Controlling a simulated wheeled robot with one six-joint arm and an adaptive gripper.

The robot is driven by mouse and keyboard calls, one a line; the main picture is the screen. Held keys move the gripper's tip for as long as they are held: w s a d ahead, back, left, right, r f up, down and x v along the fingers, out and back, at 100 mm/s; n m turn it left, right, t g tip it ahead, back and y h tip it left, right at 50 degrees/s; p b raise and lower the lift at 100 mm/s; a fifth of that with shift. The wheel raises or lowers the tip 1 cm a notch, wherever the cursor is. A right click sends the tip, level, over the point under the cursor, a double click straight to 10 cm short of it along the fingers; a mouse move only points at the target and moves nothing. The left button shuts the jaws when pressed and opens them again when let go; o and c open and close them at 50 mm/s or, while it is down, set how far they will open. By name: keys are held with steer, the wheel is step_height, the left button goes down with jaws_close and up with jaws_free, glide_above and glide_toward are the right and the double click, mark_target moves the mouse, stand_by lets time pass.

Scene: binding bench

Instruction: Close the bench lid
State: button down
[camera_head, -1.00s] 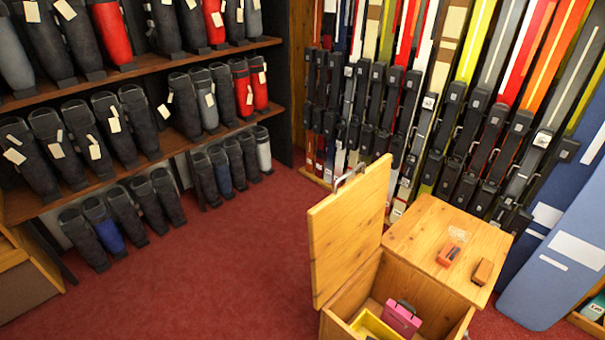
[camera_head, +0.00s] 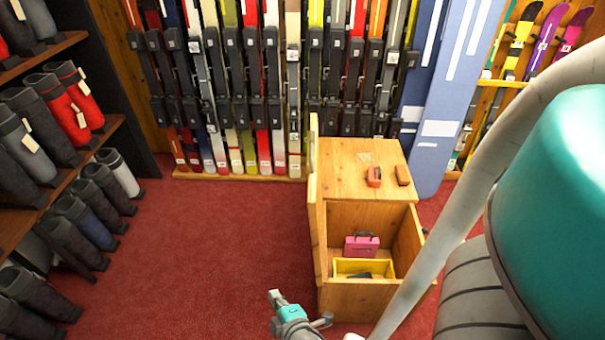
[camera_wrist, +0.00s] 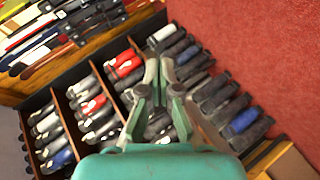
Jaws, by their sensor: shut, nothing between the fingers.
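The wooden bench (camera_head: 375,300) stands ahead of me, right of centre in the head view. Its lid (camera_head: 314,195) stands open and upright on the left side of the bench, seen nearly edge-on. The compartment is uncovered. A pink case (camera_head: 361,246) and a yellow tray (camera_head: 351,265) lie inside it. My gripper (camera_head: 276,299) is low in the head view, left of the bench and apart from the lid. In the wrist view my gripper (camera_wrist: 159,65) is shut and empty, pointing towards the boot shelves; the lid is not seen there.
An orange item (camera_head: 374,176) and a brown block (camera_head: 403,174) lie on the bench's fixed top. Skis line the wall behind. Boot shelves (camera_head: 100,135) stand at left. Red carpet (camera_head: 210,240) between shelves and bench is clear. My arm covers the right side.

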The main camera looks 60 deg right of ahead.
steer(key=w+d+r+m+g+h, duration=0.4)
steer(key=w+d+r+g+h, duration=0.3)
steer(key=w+d+r+h, duration=0.45)
step_height(320, 180, up, 10)
steer(key=s+d+m+g, duration=0.1)
steer(key=d+m+g, duration=0.1)
steer(key=m+g, duration=0.35)
steer(key=s+d+n+g, duration=0.1)
steer(key=s+d, duration=0.4)
steer(key=d, duration=0.6)
steer(key=shift+s+d+r, duration=0.25)
steer(key=shift+s+r, duration=0.1)
steer(key=shift+r, duration=0.1)
steer(key=shift+s+g+y, duration=0.1)
steer(key=shift+g+y, duration=0.15)
